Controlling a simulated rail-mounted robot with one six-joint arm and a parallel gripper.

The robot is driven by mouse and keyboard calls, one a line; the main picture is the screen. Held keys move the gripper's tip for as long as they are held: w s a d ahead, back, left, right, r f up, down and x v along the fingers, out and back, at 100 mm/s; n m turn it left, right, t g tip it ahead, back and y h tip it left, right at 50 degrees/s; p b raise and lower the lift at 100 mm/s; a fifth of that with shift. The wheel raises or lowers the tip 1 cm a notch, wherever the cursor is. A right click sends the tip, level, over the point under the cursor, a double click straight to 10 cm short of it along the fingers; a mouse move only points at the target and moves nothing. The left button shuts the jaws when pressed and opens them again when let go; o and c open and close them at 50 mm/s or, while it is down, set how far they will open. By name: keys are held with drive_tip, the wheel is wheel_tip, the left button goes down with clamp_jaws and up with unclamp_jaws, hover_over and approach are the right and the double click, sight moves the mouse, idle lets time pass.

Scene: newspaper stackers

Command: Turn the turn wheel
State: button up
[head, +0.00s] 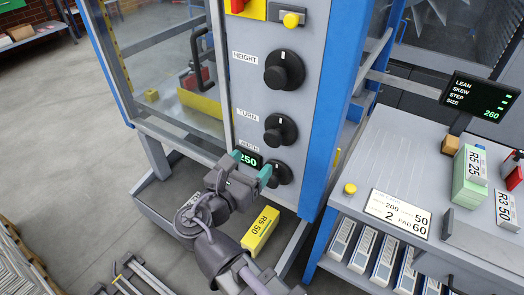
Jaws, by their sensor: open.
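The turn wheel is a black round knob (280,130) beside the label TURN (248,116), on the grey control panel (262,95). A white mark shows on its upper part. My gripper (251,165) has teal fingertips and is open with nothing between them. It is below and left of the turn wheel, apart from it. Its fingers appear in front of the green "250" display (248,158). The right finger overlaps the left side of the lowest black knob (283,174); I cannot tell whether they touch.
The HEIGHT knob (284,72) and a yellow button (291,19) are higher on the panel. A blue post (340,90) borders the panel's right side. A yellow block (260,230) is below my gripper. A grey table (390,155) with several blocks stands at right.

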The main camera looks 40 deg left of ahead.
sight(271, 141)
drive_tip(key=shift+s, duration=0.25)
drive_tip(key=shift+r, duration=0.15)
drive_tip(key=w+m, duration=0.3)
drive_tip(key=m, duration=0.3)
drive_tip(key=w+m, duration=0.4)
drive_tip(key=m, duration=0.2)
drive_tip(key=w+m, duration=0.3)
drive_tip(key=m, duration=0.4)
drive_tip(key=shift+w+a+r, duration=0.1)
drive_tip(key=shift+w+a, duration=0.15)
drive_tip(key=shift+a, duration=0.05)
drive_tip(key=c, duration=0.8)
drive_tip(key=shift+n, duration=0.5)
drive_tip(key=shift+c, duration=0.5)
drive_tip(key=o, duration=0.9)
drive_tip(key=s, duration=1.1)
drive_tip(key=shift+d, duration=0.35)
